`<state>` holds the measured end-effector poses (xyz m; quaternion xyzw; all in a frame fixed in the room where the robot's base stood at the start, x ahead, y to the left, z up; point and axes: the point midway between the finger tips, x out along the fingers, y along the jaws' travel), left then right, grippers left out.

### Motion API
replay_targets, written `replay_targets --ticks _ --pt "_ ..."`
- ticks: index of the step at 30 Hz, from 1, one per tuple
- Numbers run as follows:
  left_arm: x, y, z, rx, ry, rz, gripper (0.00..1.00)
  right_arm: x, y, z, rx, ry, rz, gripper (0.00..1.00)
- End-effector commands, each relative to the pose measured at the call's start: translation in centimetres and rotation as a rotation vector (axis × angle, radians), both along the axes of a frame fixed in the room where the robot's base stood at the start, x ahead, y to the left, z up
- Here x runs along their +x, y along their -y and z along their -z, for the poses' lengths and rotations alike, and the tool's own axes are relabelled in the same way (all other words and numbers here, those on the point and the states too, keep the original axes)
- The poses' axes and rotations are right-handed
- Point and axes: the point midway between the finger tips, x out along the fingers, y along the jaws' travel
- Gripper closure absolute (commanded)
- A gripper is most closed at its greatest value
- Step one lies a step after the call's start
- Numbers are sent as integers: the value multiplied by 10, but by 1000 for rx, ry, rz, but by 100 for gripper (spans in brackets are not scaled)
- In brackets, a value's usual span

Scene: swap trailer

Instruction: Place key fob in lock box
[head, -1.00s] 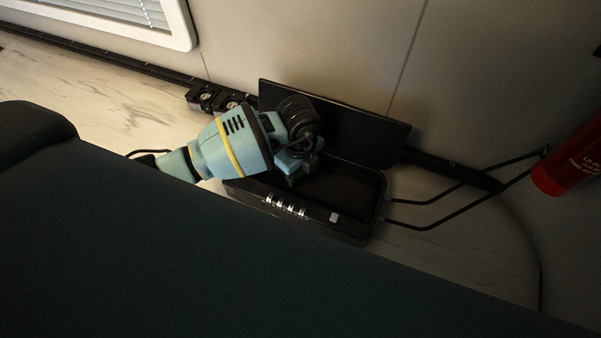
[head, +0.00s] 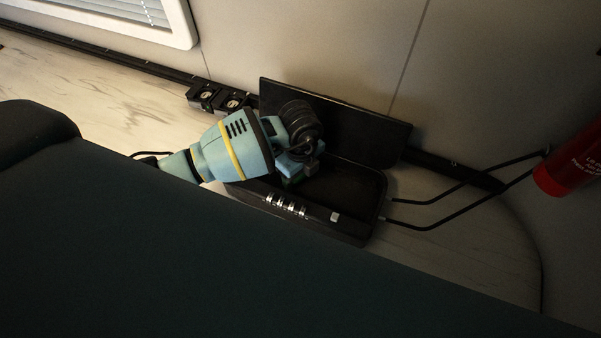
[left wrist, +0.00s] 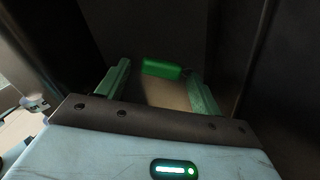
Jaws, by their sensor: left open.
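The black lock box (head: 340,222) stands open on the counter, its lid raised against the wall. My left gripper (head: 297,180) reaches into the left part of the box, with the wrist hiding much of that side. In the left wrist view my left gripper (left wrist: 160,90) has its two green fingers apart. A bright green piece (left wrist: 162,68), seemingly the key fob, lies beyond and between the fingertips, apart from them, against the dark inside of the box. A tan patch shows below it; I cannot tell what it is. In the head view the fob is hidden.
A red cylinder (head: 572,165) is at the far right. Small black sockets (head: 218,97) sit on the wall rail behind my arm. A large dark surface (head: 200,260) fills the foreground.

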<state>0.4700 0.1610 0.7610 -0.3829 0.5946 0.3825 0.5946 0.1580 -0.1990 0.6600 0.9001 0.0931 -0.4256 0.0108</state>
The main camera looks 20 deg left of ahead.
Motion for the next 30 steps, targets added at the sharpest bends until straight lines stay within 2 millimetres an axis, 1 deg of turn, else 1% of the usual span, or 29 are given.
replay_targets --ticks 5,12,18,24,30 --pt "1 0 -18 -1 5 -1 34 3 0 -4 0 7 0 64" --pt "2 0 -67 -1 9 1 34 10 0 -13 0 27 0 64" --pt "1 0 -102 -1 6 1 34 12 1 -19 -2 36 -2 64" --pt "0 0 -120 0 2 -1 34 11 3 -20 -6 36 -5 64" --pt "0 0 -123 0 0 0 34 11 3 -20 -7 36 -6 64"
